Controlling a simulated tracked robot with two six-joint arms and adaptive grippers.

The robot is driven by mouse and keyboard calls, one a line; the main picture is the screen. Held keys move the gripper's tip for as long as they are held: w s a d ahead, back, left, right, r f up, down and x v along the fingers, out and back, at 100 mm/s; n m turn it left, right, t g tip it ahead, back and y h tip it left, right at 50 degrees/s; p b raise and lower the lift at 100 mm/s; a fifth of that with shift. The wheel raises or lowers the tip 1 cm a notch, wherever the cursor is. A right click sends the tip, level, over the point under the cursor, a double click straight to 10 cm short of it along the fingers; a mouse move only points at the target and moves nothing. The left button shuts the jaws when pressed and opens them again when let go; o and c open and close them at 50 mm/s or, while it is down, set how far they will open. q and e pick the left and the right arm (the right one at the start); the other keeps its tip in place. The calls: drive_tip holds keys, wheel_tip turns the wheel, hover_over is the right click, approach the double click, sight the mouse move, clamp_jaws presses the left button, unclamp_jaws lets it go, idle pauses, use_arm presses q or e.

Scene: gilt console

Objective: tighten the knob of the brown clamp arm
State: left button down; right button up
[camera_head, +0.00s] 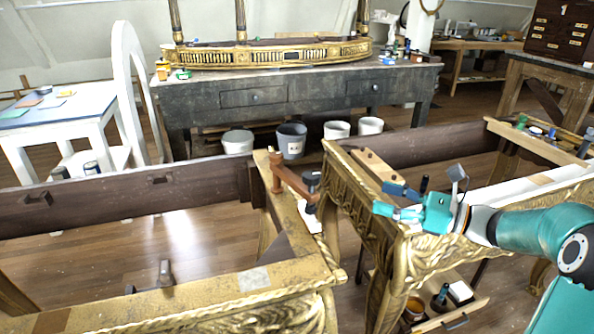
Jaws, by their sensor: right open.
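The brown clamp arm (289,180) sits at the gap between the two gilt console halves, over the end of the left half. A dark knob (312,179) shows at its right end, with a dark part below it. My right gripper (384,199) reaches in from the right, above the right half. Its fingers are open, point left toward the clamp, and are empty. It is apart from the knob, to its right and slightly lower in the picture. My left gripper is not in view.
The left gilt frame (190,299) and the carved right frame (370,215) fill the foreground. An open drawer (455,312) with jars is below right. Behind are buckets (291,141) and a dark workbench (300,92).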

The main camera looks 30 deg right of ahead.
sight(311, 174)
drive_tip(key=p+x, duration=0.2)
drive_tip(key=x, duration=1.5)
drive_tip(key=shift+a, duration=0.25)
